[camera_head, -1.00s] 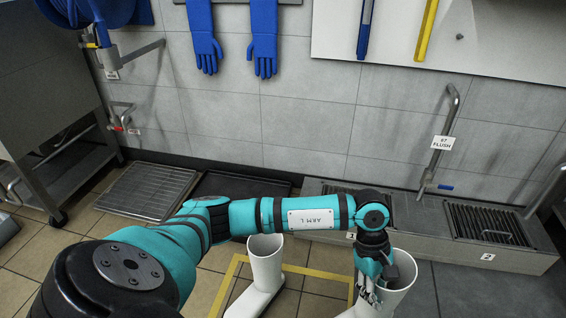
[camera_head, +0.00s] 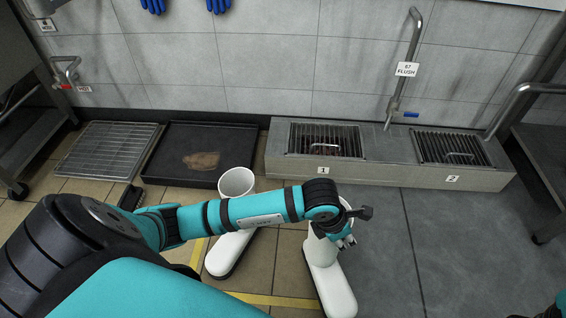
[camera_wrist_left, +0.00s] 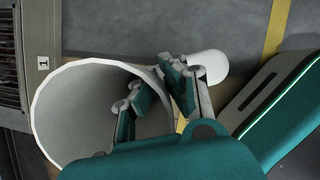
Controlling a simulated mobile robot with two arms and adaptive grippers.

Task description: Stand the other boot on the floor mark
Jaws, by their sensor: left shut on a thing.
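My left gripper (camera_head: 343,238) is shut on the rim of a white boot (camera_head: 326,272). In the left wrist view one finger is inside the boot's open top (camera_wrist_left: 75,115) and the other is outside. The boot is about upright, toe toward me; I cannot tell whether its sole touches the floor. A second white boot (camera_head: 226,254) stands upright to its left, inside the yellow-outlined floor mark (camera_head: 275,299). The held boot is at the mark's right side and hides part of the outline. My right gripper is not in view.
A drain bench with grate 1 (camera_head: 326,141) and grate 2 (camera_head: 452,148) stands along the wall behind the boots. A black tray (camera_head: 170,168) and a metal grate (camera_head: 108,152) lie at the left. The grey floor at right (camera_head: 450,250) is clear.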

